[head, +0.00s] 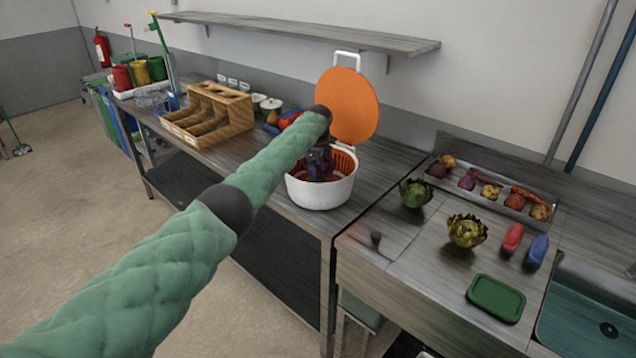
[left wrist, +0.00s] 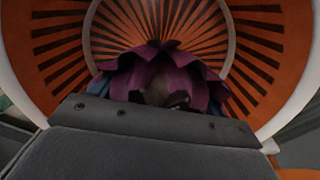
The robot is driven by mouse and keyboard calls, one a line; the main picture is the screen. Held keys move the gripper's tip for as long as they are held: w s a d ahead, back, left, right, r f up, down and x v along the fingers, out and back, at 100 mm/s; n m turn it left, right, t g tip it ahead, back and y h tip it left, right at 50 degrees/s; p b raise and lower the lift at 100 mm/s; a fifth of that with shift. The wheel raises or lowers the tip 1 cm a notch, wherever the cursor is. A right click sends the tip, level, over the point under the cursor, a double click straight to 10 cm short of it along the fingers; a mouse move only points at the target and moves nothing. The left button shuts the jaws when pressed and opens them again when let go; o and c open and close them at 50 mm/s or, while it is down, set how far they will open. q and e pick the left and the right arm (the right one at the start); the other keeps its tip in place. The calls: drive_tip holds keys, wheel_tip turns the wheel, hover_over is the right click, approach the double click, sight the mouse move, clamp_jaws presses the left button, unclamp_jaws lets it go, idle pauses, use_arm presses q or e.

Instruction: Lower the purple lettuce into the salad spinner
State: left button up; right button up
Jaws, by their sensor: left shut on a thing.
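My left gripper (head: 319,163) points down into the spinner's mouth and is shut on the purple lettuce (head: 324,174). In the left wrist view the purple lettuce (left wrist: 160,72) shows ruffled dark leaves beyond the gripper, with the orange basket (left wrist: 258,48) around it. The lettuce's underside is hidden, so I cannot tell whether it touches the basket floor. My right gripper is out of view.
A wooden divided box (head: 215,108) and small jars stand left of the spinner. To the right are two artichokes (head: 466,231), a vegetable tray (head: 490,190), a green lid-like block (head: 495,298) and a sink (head: 590,315). A shelf (head: 300,33) hangs above.

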use_arm(q)
drive_tip(key=shift+f+b, duration=1.45)
drive_tip(key=shift+f, duration=0.85)
idle(1.5)
drive_tip(key=o, duration=1.1)
drive_tip(key=shift+r, duration=0.15)
